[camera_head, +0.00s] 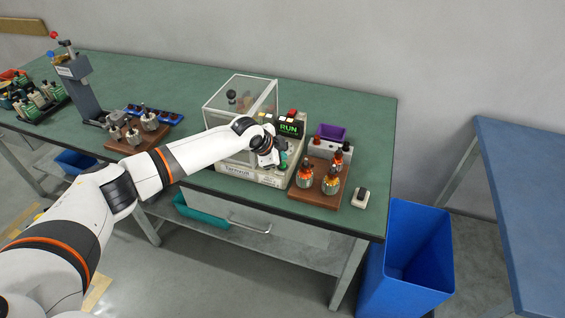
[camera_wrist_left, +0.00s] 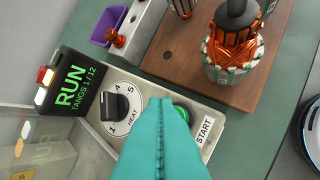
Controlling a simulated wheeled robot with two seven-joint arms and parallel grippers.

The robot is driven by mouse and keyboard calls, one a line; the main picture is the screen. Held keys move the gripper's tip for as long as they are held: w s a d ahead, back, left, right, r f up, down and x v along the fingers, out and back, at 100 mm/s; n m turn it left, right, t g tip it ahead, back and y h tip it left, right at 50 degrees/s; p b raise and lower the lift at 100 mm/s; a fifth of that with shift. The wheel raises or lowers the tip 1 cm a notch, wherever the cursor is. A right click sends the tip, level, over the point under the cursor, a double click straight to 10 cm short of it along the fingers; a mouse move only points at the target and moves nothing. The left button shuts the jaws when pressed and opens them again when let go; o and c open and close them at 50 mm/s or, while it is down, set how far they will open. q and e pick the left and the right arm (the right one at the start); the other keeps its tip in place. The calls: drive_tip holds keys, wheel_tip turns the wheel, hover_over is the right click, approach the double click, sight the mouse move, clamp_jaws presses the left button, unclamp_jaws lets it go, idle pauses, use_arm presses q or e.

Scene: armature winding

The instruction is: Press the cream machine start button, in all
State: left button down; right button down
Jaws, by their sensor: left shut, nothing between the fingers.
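The cream machine (camera_head: 262,178) stands on the green bench with a clear guard box on its left. Its start button is a green round button (camera_wrist_left: 181,113) beside the START label (camera_wrist_left: 204,130) in the left wrist view, partly hidden behind my fingers. My left gripper (camera_head: 281,164) is over the machine's front right panel. Its teal fingers (camera_wrist_left: 161,103) are shut with nothing between them, and their tips overlap the button's left edge in the picture. I cannot tell whether they touch it. The display (camera_wrist_left: 73,88) reads RUN, TANGS 1/12. My right gripper is not in view.
A black heat knob (camera_wrist_left: 115,105) sits left of the fingers. A brown wooden board (camera_head: 317,203) with several copper-wound armatures is close on the right. A purple bin (camera_head: 330,132) stands behind it. Another brown board (camera_head: 127,147) with grey parts lies left. A blue bin (camera_head: 408,250) stands beside the bench.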

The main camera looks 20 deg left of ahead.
use_arm(q)
drive_tip(key=shift+r+p, duration=2.3)
drive_tip(key=shift+r, duration=0.25)
